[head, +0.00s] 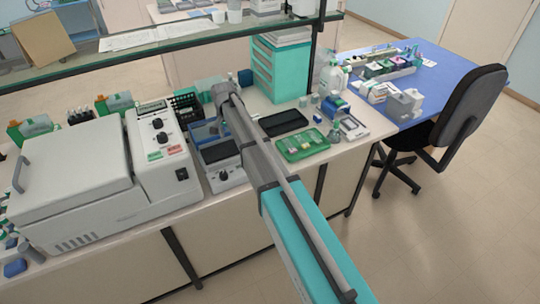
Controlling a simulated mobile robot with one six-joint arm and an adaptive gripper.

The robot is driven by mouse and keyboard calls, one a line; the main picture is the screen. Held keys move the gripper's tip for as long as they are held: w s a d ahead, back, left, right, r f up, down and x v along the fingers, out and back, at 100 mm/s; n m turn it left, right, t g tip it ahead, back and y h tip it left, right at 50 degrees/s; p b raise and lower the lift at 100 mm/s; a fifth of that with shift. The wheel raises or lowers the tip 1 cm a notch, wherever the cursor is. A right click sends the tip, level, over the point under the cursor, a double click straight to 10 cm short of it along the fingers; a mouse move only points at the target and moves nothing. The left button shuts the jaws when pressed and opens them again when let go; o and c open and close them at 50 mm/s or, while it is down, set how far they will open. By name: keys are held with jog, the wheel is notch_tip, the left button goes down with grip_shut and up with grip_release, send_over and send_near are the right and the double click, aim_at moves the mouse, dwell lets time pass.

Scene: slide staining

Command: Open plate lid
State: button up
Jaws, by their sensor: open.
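I cannot tell for sure which thing is the plate with the lid. A shallow green plate or tray (301,142) lies on the bench right of my arm, with small items or markings in it; I cannot make out a separate lid. A small white device with a knob and a dark flat top (221,153) stands just left of my arm. A large white machine (72,180) with a broad lid and a side handle stands at the left, its lid down.
A black tray (284,123) lies behind the green one. A teal drawer unit (279,68) stands at the back. A glass shelf (150,40) crosses above the bench. A blue table (425,78) with bottles and a black chair (455,120) are at the right. Floor at lower right is clear.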

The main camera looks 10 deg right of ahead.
jog(key=s, duration=0.1)
jog(key=s+d, duration=0.1)
jog(key=s, duration=0.3)
jog(key=shift+s+d, duration=0.1)
jog(key=shift+d, duration=0.15)
jog(key=shift+r+p, duration=0.85)
notch_tip(320, 180, up, 12)
jog(key=p, duration=1.2)
jog(key=s+d+f+n+b, duration=0.2)
jog(key=s+d+f+b, duration=0.1)
jog(key=s+d, duration=0.2)
jog(key=s+d+f+n+b, duration=0.1)
jog(key=s+d+f+b, duration=0.3)
jog(key=s, duration=0.6)
jog(key=shift+d+f+n, duration=0.2)
jog(key=shift+d+n, duration=0.2)
jog(key=shift+d, duration=0.45)
jog(key=s+d+f+n+b, duration=0.2)
jog(key=s+d+b, duration=0.1)
jog(key=s, duration=0.5)
jog(key=shift+s+d+f, duration=0.2)
jog(key=shift+d+f, duration=0.15)
jog(key=shift+d, duration=0.05)
